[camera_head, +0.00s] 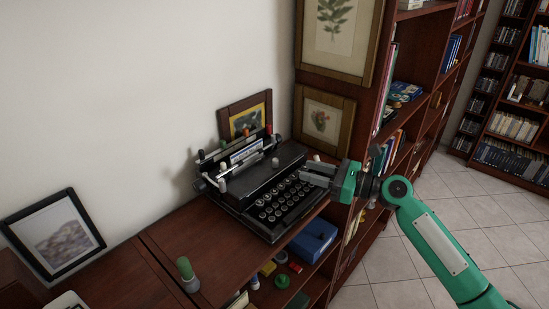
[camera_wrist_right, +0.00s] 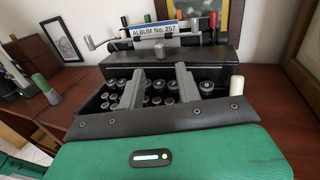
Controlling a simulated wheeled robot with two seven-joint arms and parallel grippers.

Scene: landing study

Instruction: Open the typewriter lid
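The black typewriter (camera_head: 246,201) stands on the wooden desk against the wall. Its lid (camera_head: 262,175) is the dark cover behind the keys, with a small grey knob (camera_head: 275,162) on top. In the right wrist view the lid (camera_wrist_right: 200,62) lies down, with the knob (camera_wrist_right: 160,51) in front of a label reading "ALBUM No. 257". My right gripper (camera_head: 304,172) is over the right side of the keyboard. Its two fingers stand apart with nothing between them in the right wrist view (camera_wrist_right: 158,78); they are in front of the lid. I do not see my left gripper.
Framed pictures (camera_head: 322,121) stand behind and right of the typewriter. A green-topped object (camera_head: 186,272) stands on the desk at front left, near a leaning photo frame (camera_head: 56,233). A blue box (camera_head: 314,240) and small items lie on a lower shelf. Tiled floor is open at right.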

